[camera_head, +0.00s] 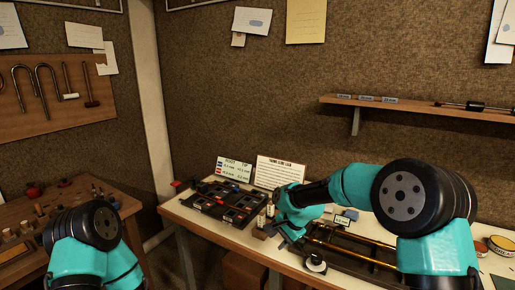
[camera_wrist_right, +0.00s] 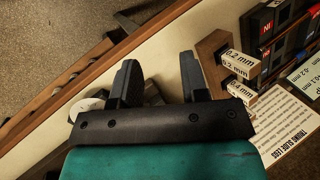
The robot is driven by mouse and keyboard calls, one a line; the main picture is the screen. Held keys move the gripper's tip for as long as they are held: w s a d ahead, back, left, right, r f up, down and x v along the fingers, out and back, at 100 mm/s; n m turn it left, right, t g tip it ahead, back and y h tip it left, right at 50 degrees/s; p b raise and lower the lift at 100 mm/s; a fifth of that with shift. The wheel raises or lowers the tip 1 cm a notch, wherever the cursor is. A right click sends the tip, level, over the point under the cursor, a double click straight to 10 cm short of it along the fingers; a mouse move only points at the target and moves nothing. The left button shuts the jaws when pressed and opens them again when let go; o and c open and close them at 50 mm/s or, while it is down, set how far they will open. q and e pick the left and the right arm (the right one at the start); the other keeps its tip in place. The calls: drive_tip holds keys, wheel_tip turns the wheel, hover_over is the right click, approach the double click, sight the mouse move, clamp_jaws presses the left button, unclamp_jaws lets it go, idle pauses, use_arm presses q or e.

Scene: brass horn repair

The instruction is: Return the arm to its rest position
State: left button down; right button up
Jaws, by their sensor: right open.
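My right arm comes in from the right in the head view and reaches over the bench. Its gripper (camera_head: 284,230) is low near the bench's front edge, by a small wooden block with labels, and is partly hidden by its own wrist. In the right wrist view the dark fingers (camera_wrist_right: 160,80) stand apart. Nothing is clearly held between them; a grey part shows beyond the gap. My left arm shows as a folded teal and black link at the lower left; its gripper is out of sight.
A black sorting tray (camera_head: 222,203) and an instruction card (camera_head: 281,172) lie left of and behind the right gripper. Labelled "0.2 mm" pieces (camera_wrist_right: 238,62) are close beside the fingers. A brass tube (camera_head: 350,252) lies under the right arm. A wall shelf (camera_head: 420,107) is above.

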drive_tip(key=s+d+f+n, duration=0.2)
drive_tip(key=s+d+f, duration=0.3)
drive_tip(key=s+f, duration=0.5)
drive_tip(key=s+d+f+n+h, duration=0.1)
drive_tip(key=s+d+f+n, duration=0.2)
drive_tip(key=s+f, duration=0.6)
drive_tip(key=s+d+f+n+g, duration=0.1)
drive_tip(key=s+d+f+n, duration=0.1)
drive_tip(key=s+d+f, duration=0.5)
drive_tip(key=s+f, duration=0.3)
drive_tip(key=s, duration=0.1)
drive_tip(key=shift+s+f, duration=0.3)
drive_tip(key=shift+f, duration=0.05)
